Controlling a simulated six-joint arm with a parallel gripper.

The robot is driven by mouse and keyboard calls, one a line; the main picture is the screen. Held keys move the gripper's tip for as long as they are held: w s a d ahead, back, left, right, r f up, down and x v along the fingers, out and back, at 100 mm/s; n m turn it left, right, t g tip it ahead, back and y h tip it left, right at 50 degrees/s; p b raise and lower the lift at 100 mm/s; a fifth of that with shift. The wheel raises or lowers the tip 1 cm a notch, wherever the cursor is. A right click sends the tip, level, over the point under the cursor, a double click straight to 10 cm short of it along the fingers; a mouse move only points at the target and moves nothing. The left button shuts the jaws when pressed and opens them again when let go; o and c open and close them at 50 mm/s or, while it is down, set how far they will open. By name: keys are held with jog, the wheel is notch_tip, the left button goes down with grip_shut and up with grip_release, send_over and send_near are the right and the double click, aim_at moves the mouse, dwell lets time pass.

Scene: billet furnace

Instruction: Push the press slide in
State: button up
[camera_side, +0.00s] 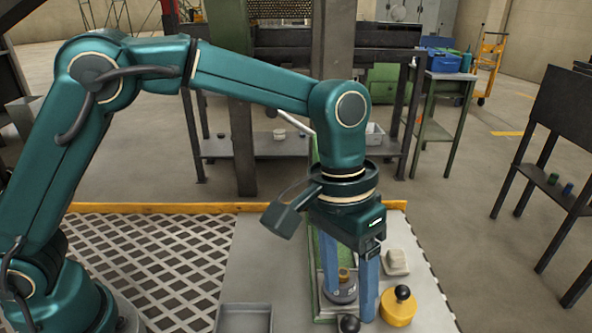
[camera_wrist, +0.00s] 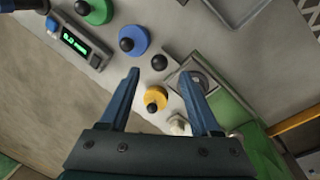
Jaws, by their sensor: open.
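The press slide appears to be the grey piece with a black knob (camera_side: 349,323) at the near end of the green press (camera_side: 326,262); the knob also shows in the wrist view (camera_wrist: 160,62). A round grey die with a brass-coloured piece (camera_side: 344,273) sits behind the knob. My gripper (camera_side: 350,302) is open and points down over the press. In the wrist view my gripper (camera_wrist: 158,75) has its two blue fingers spread, with the knob just beyond and between the tips. I cannot tell whether a finger touches it. My fingers hide part of the slide.
A yellow puck with a black knob (camera_side: 398,308) and a pale block (camera_side: 396,262) stand right of the press. A blue puck (camera_wrist: 134,40), a green puck (camera_wrist: 97,11) and a lit display (camera_wrist: 75,41) are beyond. A grey tray (camera_side: 244,318) lies to the left.

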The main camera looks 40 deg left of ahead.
aim_at(349, 319)
jog(key=shift+s+d+f, duration=0.1)
jog(key=shift+d+f, duration=0.05)
jog(key=shift+f, duration=0.65)
jog(key=shift+d+f, duration=0.2)
jog(key=shift+f, duration=0.6)
jog(key=shift+s+d+f, duration=0.1)
jog(key=shift+d+f, duration=0.05)
jog(key=shift+f, duration=0.65)
grip_shut()
